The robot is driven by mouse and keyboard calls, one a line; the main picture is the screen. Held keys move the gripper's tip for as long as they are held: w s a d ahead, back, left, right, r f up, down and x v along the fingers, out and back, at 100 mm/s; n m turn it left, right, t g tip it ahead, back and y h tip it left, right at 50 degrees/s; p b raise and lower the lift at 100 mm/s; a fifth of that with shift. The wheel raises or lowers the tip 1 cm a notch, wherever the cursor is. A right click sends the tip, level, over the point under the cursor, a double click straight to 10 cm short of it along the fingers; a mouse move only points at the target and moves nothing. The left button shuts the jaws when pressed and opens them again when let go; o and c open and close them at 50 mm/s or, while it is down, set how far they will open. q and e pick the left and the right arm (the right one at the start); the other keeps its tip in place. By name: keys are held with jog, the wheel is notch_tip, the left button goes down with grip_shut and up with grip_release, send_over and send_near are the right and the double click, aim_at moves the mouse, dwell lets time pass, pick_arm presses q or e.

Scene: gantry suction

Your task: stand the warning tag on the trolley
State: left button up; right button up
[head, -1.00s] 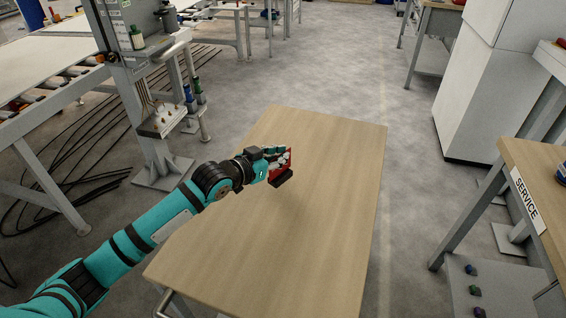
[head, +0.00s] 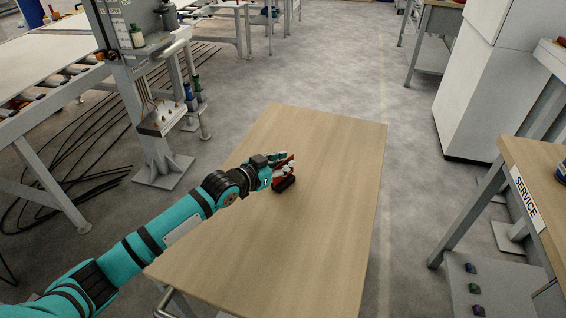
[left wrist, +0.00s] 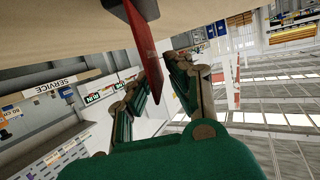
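The warning tag (head: 291,164) is a red plate with a black foot, in the middle of the trolley's upper part in the head view. The trolley (head: 290,240) has a flat, light wooden top. My right gripper is not in view.
The rest of the trolley top is bare. A steel post and a roller conveyor (head: 50,90) stand to the left, with black cables on the floor. A bench marked SERVICE (head: 527,198) and a white cabinet (head: 487,85) stand to the right.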

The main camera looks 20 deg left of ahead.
pick_arm(q)
jog(key=shift+o, duration=0.7)
jog(key=shift+r, duration=0.1)
jog(key=shift+r, duration=0.15)
jog(key=v, duration=1.2)
